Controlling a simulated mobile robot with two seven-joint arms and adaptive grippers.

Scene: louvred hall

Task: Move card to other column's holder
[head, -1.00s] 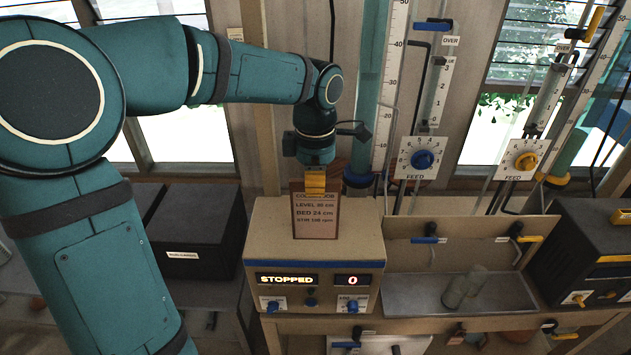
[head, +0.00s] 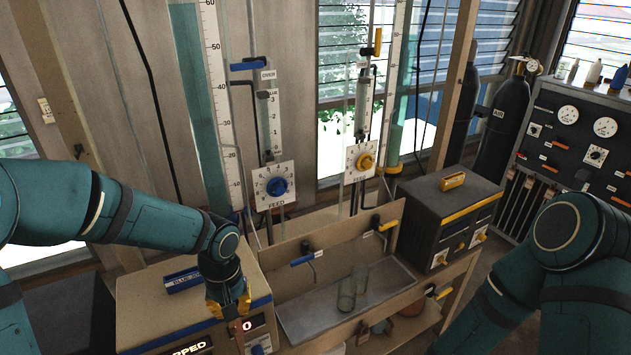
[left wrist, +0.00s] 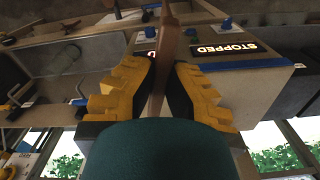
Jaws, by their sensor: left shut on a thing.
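My left gripper (head: 230,306) has yellow fingers and is above the front of the left control box (head: 135,309). It is shut on the card (head: 238,336), which shows as a narrow brown edge below the fingers. In the left wrist view the card (left wrist: 168,45) stands edge-on between the fingers (left wrist: 160,88); its text is hidden. The blue holder (head: 183,280) on the left box's top shows no card. A yellow holder (head: 453,180) on the right control box (head: 440,215) also shows no card. My right arm enters at the right; its gripper is out of view.
Feed dials (head: 277,187) and tall columns stand behind. Gas cylinders (head: 505,120) and a gauge panel (head: 590,140) are at the back right.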

